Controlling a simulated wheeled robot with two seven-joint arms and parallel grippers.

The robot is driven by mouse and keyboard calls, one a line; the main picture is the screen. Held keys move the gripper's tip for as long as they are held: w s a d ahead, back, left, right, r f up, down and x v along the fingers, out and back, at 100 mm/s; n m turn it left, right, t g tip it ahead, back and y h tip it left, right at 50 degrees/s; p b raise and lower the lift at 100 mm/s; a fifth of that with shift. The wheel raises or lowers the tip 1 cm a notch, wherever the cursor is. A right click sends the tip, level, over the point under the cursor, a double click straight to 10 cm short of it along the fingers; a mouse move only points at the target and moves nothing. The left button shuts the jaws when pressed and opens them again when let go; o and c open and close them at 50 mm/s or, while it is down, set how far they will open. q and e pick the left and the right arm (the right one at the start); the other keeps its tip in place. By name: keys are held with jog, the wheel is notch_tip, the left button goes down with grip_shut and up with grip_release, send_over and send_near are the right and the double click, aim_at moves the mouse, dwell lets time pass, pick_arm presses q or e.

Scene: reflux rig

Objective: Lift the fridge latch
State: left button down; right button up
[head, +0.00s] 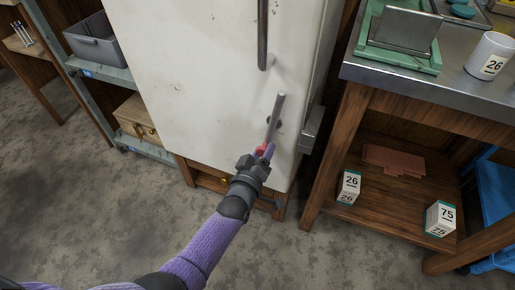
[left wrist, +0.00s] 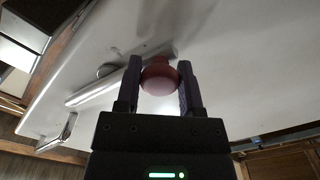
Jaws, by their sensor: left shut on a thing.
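The white fridge (head: 215,70) stands in the middle of the head view. Its latch is a grey metal lever (head: 276,112) on the lower right of the door, slanting from upper right down to a red knob (head: 262,150). My left gripper (head: 262,157) is at the lower end of the lever, shut on the knob. In the left wrist view, the round red knob (left wrist: 160,77) sits between the two dark fingers (left wrist: 160,85), with the lever (left wrist: 95,90) behind it to the left. My right gripper is not in view.
A vertical door handle (head: 263,35) is above the latch. On the right, a workbench (head: 425,93) holds a green-framed stand (head: 400,45) and a mug (head: 490,55); labelled boxes (head: 349,186) are on its lower shelf. A shelf with a grey bin (head: 97,45) is left.

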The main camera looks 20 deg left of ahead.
pick_arm(q)
jog(key=shift+d+r+n, duration=0.15)
jog(key=shift+d+n, duration=0.35)
jog(key=shift+n, duration=0.4)
jog(key=shift+c, duration=1.1)
grip_release()
jog(key=s+p, duration=0.4)
jog(key=s, duration=0.6)
jog(key=shift+p, duration=0.3)
